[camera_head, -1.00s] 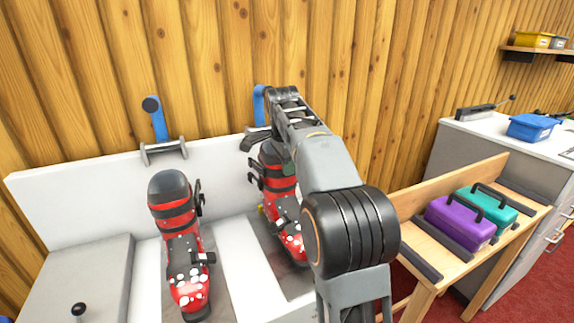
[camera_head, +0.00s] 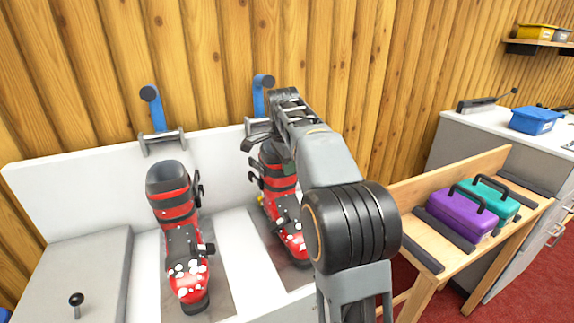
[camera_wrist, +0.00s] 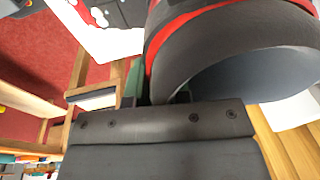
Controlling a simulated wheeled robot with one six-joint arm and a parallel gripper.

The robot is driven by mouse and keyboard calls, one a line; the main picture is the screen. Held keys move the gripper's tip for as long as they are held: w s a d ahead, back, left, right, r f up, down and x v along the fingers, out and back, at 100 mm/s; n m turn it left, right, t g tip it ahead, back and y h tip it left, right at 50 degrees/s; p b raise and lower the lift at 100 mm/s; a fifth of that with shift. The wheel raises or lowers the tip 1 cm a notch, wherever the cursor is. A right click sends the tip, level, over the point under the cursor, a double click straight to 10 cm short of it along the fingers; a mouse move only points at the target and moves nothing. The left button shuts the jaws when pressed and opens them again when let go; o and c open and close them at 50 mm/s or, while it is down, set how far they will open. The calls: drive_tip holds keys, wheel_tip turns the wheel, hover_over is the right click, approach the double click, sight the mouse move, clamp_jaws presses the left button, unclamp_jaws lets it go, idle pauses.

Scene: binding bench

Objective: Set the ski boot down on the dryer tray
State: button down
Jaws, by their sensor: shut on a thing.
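A red and black ski boot (camera_head: 284,183) with white spots stands upright over the right-hand dark strip (camera_head: 263,237) of the white bench. My gripper (camera_head: 270,146) is shut on its upper cuff. In the wrist view the boot's dark cuff (camera_wrist: 225,45) with its red band fills the upper right, above my gripper (camera_wrist: 160,98). My arm hides the boot's right side. I cannot tell whether its sole touches the strip. No part is clearly marked as the dryer tray; the strip under the boot may be it. A matching boot (camera_head: 178,225) stands on the left-hand strip.
Blue levers (camera_head: 152,108) rise behind the boots, near the wood wall. A grey box with a black knob (camera_head: 76,300) is at the left. A wooden rack (camera_head: 425,240) at the right holds purple (camera_head: 463,213) and teal (camera_head: 495,196) boxes. Bare white bench (camera_head: 246,255) lies between the boots.

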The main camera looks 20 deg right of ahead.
drive_tip(key=shift+f, duration=0.35)
idle(0.4)
drive_tip(key=c, duration=1)
unclamp_jaws()
drive_tip(key=shift+f, duration=0.2)
wheel_tip(320, 180, up, 14)
drive_tip(key=s+a+p, duration=0.2)
drive_tip(key=p, duration=0.3)
drive_tip(key=s+a+r+n+p, duration=0.2)
drive_tip(key=s+a+n+p, duration=0.1)
drive_tip(key=s+n+p, duration=0.3)
drive_tip(key=s+a+f+n+p, duration=0.2)
drive_tip(key=s+n+p, duration=0.1)
drive_tip(key=s+n, duration=0.1)
drive_tip(key=s+a+f+n+t+y+p, duration=0.1)
drive_tip(key=s+a+f+n+p, duration=0.1)
drive_tip(key=s, duration=0.4)
drive_tip(key=s+a+f+n+t+p, duration=0.1)
drive_tip(key=s+a+f+n+p, duration=0.1)
drive_tip(key=s+f+n+p, duration=0.2)
drive_tip(key=shift+s+n+p, duration=0.4)
drive_tip(key=shift+n+p, duration=0.15)
drive_tip(key=shift+n, duration=0.65)
